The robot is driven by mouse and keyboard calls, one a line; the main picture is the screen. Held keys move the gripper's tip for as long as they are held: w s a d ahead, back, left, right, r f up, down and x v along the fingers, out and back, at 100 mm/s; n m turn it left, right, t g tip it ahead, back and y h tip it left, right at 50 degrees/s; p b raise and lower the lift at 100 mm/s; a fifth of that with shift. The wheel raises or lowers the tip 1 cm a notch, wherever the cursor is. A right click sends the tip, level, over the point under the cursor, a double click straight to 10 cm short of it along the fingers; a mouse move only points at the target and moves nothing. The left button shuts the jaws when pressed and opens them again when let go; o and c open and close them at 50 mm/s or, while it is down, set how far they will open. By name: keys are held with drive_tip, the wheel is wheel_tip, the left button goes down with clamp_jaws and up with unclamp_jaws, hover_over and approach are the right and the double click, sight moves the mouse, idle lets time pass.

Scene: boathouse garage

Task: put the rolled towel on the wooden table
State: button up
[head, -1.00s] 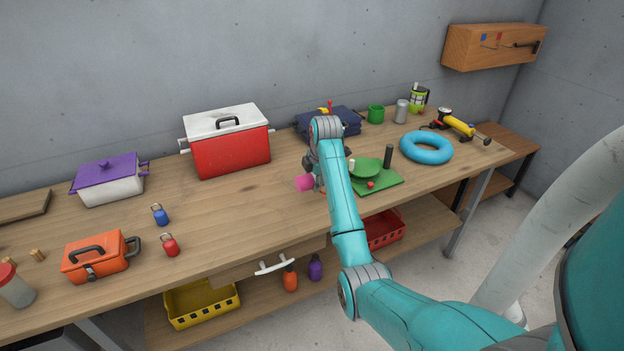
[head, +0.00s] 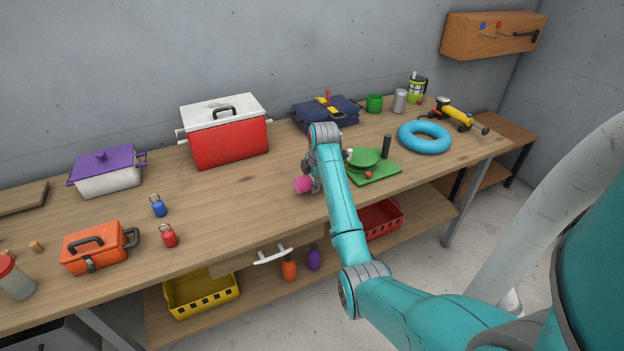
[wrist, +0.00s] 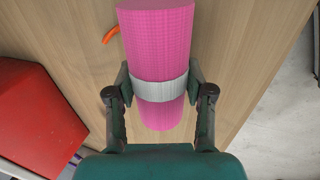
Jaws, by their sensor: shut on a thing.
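The rolled towel (wrist: 157,40) is a pink cylinder with a pale grey band around it. My gripper (wrist: 160,87) is shut on it at the band, one finger on each side. In the head view, only a pink end of the towel (head: 304,185) shows beside my gripper, which my arm mostly hides. The towel is over the front middle of the long wooden workbench (head: 240,195); I cannot tell whether it touches the top. A smaller, lower wooden table (head: 512,134) stands past the workbench's right end, its visible top bare.
Right of my gripper are a green board (head: 385,172) with a green plate, and a blue ring (head: 424,137). A red cooler (head: 228,140) stands behind to the left. An orange toolbox (head: 97,248) is farther left. The bench in front of the cooler is clear.

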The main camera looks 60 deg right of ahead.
drive_tip(key=shift+f, duration=0.15)
drive_tip(key=shift+f, duration=0.6)
drive_tip(key=shift+f, duration=0.2)
idle(0.5)
drive_tip(key=o, duration=1.3)
drive_tip(key=v, duration=1.2)
drive_tip(key=shift+s, duration=0.1)
clamp_jaws()
